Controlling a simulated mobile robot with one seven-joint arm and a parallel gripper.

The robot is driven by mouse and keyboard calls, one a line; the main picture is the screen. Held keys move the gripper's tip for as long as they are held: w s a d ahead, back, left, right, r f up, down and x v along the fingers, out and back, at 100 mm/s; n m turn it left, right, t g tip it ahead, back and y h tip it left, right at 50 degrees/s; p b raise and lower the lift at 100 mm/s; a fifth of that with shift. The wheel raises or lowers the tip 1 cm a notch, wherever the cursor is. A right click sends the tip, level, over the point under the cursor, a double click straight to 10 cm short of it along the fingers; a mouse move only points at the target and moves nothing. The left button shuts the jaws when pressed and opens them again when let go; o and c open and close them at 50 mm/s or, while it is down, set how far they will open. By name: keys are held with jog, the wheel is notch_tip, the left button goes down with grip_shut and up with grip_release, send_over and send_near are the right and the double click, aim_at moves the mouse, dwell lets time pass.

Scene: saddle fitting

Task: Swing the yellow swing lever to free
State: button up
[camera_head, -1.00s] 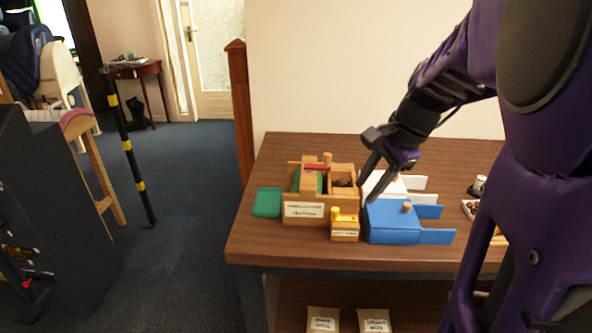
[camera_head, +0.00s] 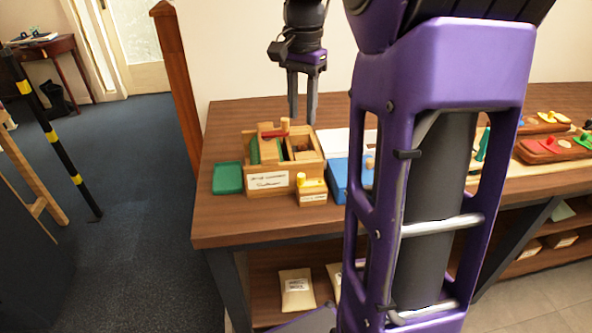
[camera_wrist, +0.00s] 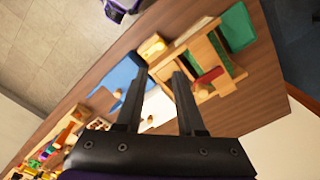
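A small wooden block (camera_head: 312,197) with a white label stands at the front of the table, with a yellow lever piece and knob (camera_head: 301,178) on top. In the wrist view the yellow part (camera_wrist: 152,46) lies beyond my fingertips. Which way the lever points is too small to tell. My gripper (camera_head: 302,120) hangs pointing down above the back of the open wooden box (camera_head: 268,181), apart from the block. In the wrist view my gripper (camera_wrist: 158,74) has its two fingers spread with nothing between them.
A green tray (camera_head: 228,178) lies left of the wooden box, which holds a red piece. Boards with coloured pieces (camera_head: 552,148) lie farther right. My arm hides the table's middle.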

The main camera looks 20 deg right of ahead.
aim_at(301, 175)
notch_tip(301, 175, down, 16)
jog(key=b, duration=0.3)
jog(key=shift+f, duration=0.25)
jog(key=shift+c, duration=0.2)
grip_shut()
